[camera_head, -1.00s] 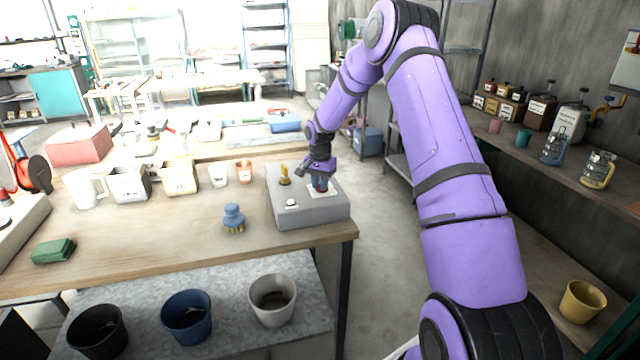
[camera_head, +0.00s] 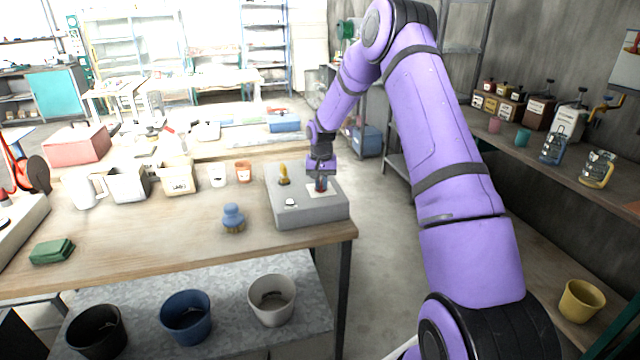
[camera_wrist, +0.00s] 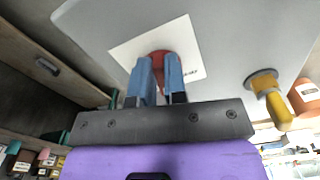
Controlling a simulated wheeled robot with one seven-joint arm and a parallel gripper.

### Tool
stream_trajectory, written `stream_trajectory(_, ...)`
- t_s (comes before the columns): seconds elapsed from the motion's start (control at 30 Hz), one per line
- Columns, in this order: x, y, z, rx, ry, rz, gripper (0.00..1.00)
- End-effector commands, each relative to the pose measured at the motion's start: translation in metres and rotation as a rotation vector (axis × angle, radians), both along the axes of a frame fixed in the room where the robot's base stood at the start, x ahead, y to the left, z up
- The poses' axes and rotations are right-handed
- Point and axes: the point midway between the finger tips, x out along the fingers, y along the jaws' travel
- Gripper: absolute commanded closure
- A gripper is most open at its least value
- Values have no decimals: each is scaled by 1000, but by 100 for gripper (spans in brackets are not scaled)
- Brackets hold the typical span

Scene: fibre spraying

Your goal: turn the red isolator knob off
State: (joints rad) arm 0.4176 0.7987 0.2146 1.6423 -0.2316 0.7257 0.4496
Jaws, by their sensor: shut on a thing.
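The red isolator knob (camera_wrist: 160,57) sits on a white label plate (camera_wrist: 184,36) on the grey control box (camera_head: 313,213). In the wrist view my gripper (camera_wrist: 160,66) has its two blue fingers closed around the knob, one on each side. In the head view my gripper (camera_head: 320,184) points down onto the box's right part, and a little red shows between its fingers. The fingers hide much of the knob, so I cannot read its exact angle.
A yellow knob (camera_head: 284,174) stands left of my gripper on the same box, with a white button (camera_head: 291,202) nearer the front. A blue brush (camera_head: 233,218) and an orange cup (camera_head: 244,171) are on the wooden table to the left. The floor right of the table is clear.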

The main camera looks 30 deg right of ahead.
Motion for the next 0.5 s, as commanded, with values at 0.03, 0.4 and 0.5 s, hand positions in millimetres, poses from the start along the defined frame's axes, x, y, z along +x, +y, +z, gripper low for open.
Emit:
stream_trajectory(0.03,0,-1,1,-1,-2,42,100)
stream_trajectory(0.4,-1,-6,1,-1,-2,393,100)
stream_trajectory(0.5,-2,-7,1,-1,-2,488,100)
